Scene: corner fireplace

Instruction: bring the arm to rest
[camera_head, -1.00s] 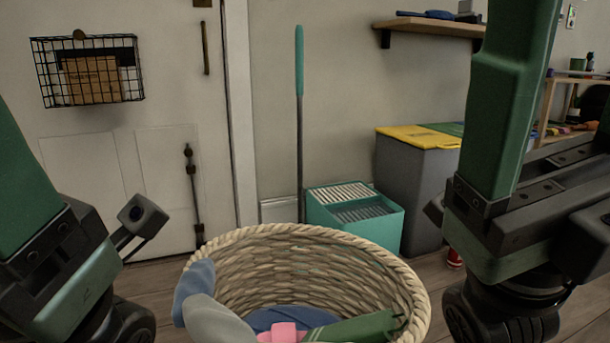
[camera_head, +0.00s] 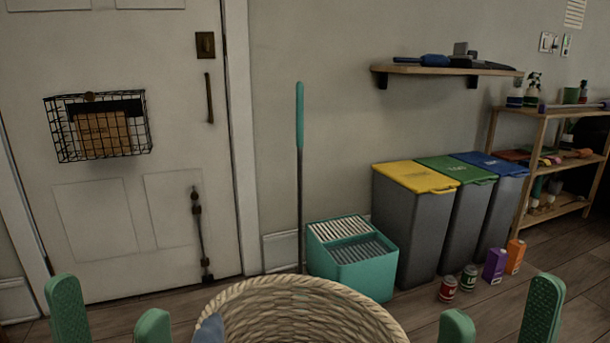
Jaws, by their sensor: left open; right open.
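My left gripper (camera_head: 108,316) shows at the bottom left as two green fingers, open with a clear gap and nothing between them. My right gripper (camera_head: 500,316) shows at the bottom right in the same way, open and empty. The rest of both arms is out of view. A woven basket (camera_head: 300,286) stands between the two grippers at the bottom edge, apart from both in the picture. Its lower part is cut off. A blue-grey cloth (camera_head: 209,331) hangs at its left rim.
A teal mop bucket (camera_head: 365,280) and an upright mop handle (camera_head: 300,170) stand behind the basket. Bins with yellow (camera_head: 415,176), green and blue lids stand right of it. Cans (camera_head: 448,289) and cartons (camera_head: 495,265) are on the floor. A door (camera_head: 100,220) is at left.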

